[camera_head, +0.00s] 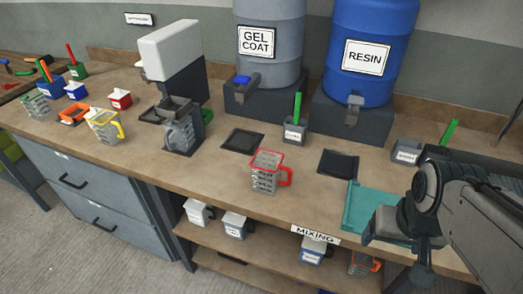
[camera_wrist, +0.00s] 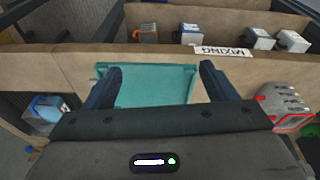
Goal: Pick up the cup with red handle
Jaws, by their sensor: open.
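The cup with the red handle (camera_head: 266,174) is a clear measuring cup with dark markings and a red rim. It stands upright on the workbench, in front of the barrels.
A gel coat barrel (camera_head: 268,45) and a blue resin barrel (camera_head: 370,50) stand behind the cup. A dark square pad (camera_head: 337,164) lies right of it. A cup with a yellow handle (camera_head: 104,127) stands far left. A shelf below (camera_head: 255,237) holds several containers.

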